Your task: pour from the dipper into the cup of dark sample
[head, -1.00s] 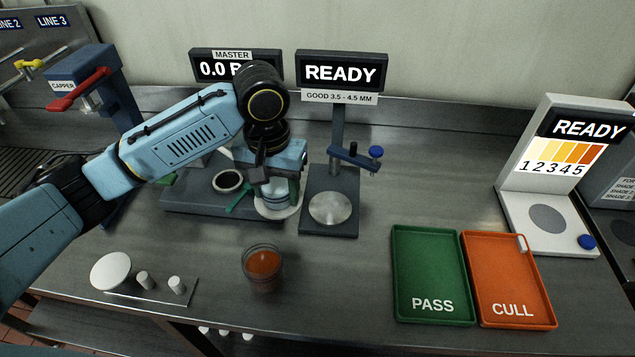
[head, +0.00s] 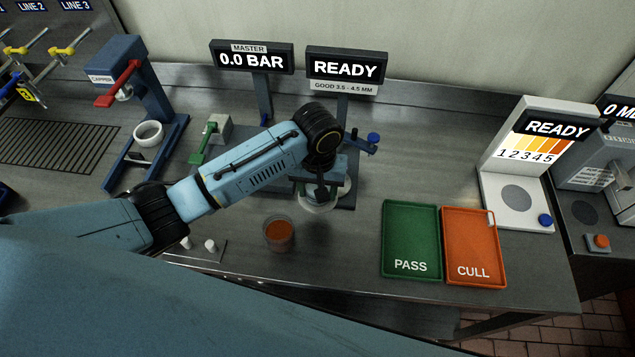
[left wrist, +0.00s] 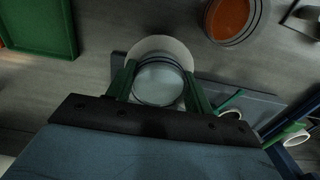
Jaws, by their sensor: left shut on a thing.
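The cup of dark sample (head: 279,236) stands on the steel bench, clear-walled with orange-brown contents. It also shows at the top of the left wrist view (left wrist: 230,18). My left gripper (left wrist: 158,88) is shut on a clear round vessel with a pale, wide round part (left wrist: 160,80), which I take to be the dipper. In the head view the dipper (head: 318,200) is partly hidden by the gripper and looks about upright. It is to the right of the cup and farther back, apart from it. Its contents are hard to tell. My right gripper is not in view.
The green PASS tray (head: 410,215) and orange CULL tray (head: 474,222) lie to the right. A gauge stand with a READY display (head: 345,68) stands behind the gripper. The capper (head: 135,80) is at back left. Small white pieces (head: 210,245) lie left of the cup.

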